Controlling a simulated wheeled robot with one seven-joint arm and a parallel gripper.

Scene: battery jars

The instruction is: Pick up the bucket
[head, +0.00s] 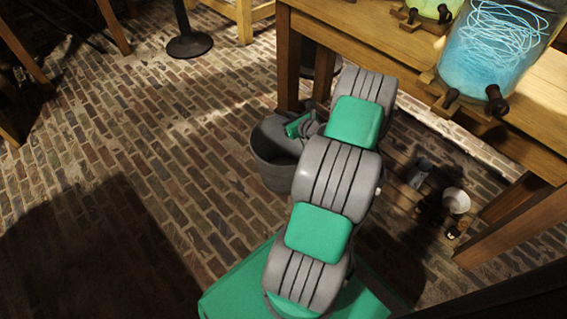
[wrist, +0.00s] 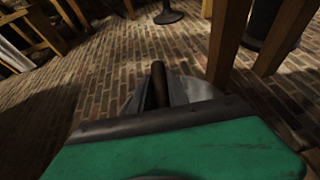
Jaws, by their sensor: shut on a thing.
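The grey bucket (head: 270,176) is beside the table leg, left of my arm in the head view. My arm hides its right side. My gripper (head: 296,128), with a green part, is at the top of the bucket and shut on it. In the wrist view, part of the bucket (wrist: 198,89) shows just beyond my gripper (wrist: 158,92). A dark rod-like piece sticks up there; I cannot tell whether it is a finger or the handle. I cannot tell whether the bucket is clear of the floor.
A wooden table (head: 420,60) stands at the right, bearing a large blue jar (head: 490,55) and a green jar (head: 432,8). Small items, including a white cup (head: 456,200), are below it. A dark stand base (head: 189,45) is at the back. Brick floor at the left is clear.

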